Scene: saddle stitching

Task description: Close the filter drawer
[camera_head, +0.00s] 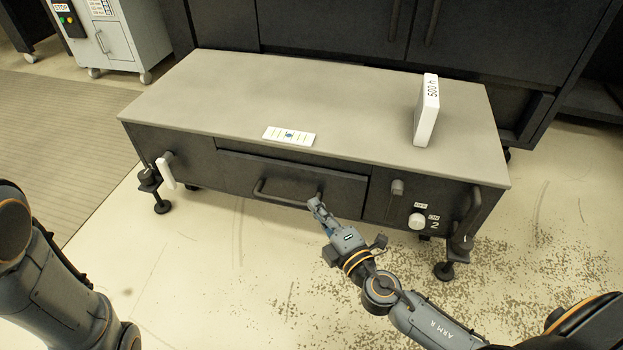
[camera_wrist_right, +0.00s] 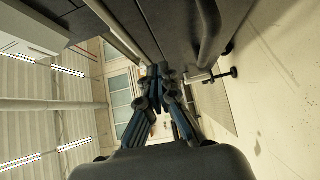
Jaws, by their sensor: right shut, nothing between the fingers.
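The filter drawer (camera_head: 238,173) is a dark front panel with a bar handle (camera_head: 280,199), set in the middle of a low grey-topped cabinet (camera_head: 230,90). Its face looks close to the cabinet front; I cannot tell exactly how far out it sits. My right gripper (camera_head: 317,206) is shut and empty at the right end of the handle, close to the drawer front. In the right wrist view the shut fingers (camera_wrist_right: 160,72) are beside a dark handle bar (camera_wrist_right: 207,35); contact is unclear. My left arm shows at the lower left, but its gripper is out of view.
A white block marked 500 (camera_head: 427,112) stands upright on the cabinet top. A small white card (camera_head: 289,136) lies near its front edge. A white knob (camera_head: 417,221) and dark side handle (camera_head: 467,217) are at right; a white lever (camera_head: 166,172) is at left. Floor in front is open.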

